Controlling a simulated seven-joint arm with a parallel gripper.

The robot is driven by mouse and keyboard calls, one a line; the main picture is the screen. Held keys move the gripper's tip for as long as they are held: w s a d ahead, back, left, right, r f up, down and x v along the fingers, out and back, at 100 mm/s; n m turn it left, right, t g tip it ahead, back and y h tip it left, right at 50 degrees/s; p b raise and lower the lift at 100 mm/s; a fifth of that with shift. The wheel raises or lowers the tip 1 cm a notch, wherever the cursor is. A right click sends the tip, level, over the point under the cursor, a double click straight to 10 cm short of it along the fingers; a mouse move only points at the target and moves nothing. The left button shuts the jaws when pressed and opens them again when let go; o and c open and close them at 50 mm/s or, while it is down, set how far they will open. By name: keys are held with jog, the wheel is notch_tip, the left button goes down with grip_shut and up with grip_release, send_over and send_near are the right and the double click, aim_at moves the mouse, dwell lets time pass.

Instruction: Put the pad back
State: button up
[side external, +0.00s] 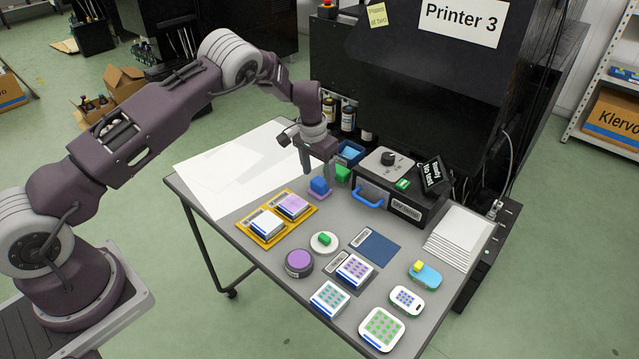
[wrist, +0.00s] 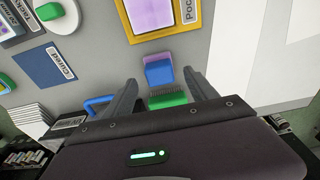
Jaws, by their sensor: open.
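A small blue block with a purple base (side external: 319,188), possibly the pad, stands on the grey table near its back edge. It also shows in the wrist view (wrist: 158,74), between and a little beyond my fingers. My gripper (side external: 307,170) is open and empty, pointing down just above and beside this block. In the wrist view my gripper (wrist: 160,82) has one finger on each side of the view of the block. A green block (side external: 342,173) stands close by; in the wrist view it has bristles (wrist: 168,99). The frames do not settle which thing is the pad.
A yellow two-pocket tray (side external: 263,240) holds two square plates nearby. A dark box with a blue handle (side external: 369,201) and a blue bin (side external: 350,149) stand close. A white puck with green knob (side external: 324,242), a round purple-topped tin (side external: 299,262) and patterned plates lie in front.

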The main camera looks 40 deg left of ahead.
notch_tip(320, 180, up, 8)
jog(key=s, duration=0.1)
notch_tip(320, 180, up, 15)
jog(key=t+h, duration=0.1)
send_over(316, 184)
jog(key=s+d, duration=0.3)
jog(key=s, duration=0.4)
jog(key=s+d+r+t, duration=0.1)
jog(key=s+d+r, duration=0.3)
jog(key=s+r, duration=0.7)
jog(key=s+d+f+t+y, duration=0.1)
jog(key=s+f+t, duration=0.1)
jog(key=s, duration=2)
jog(key=shift+d+f, duration=0.15)
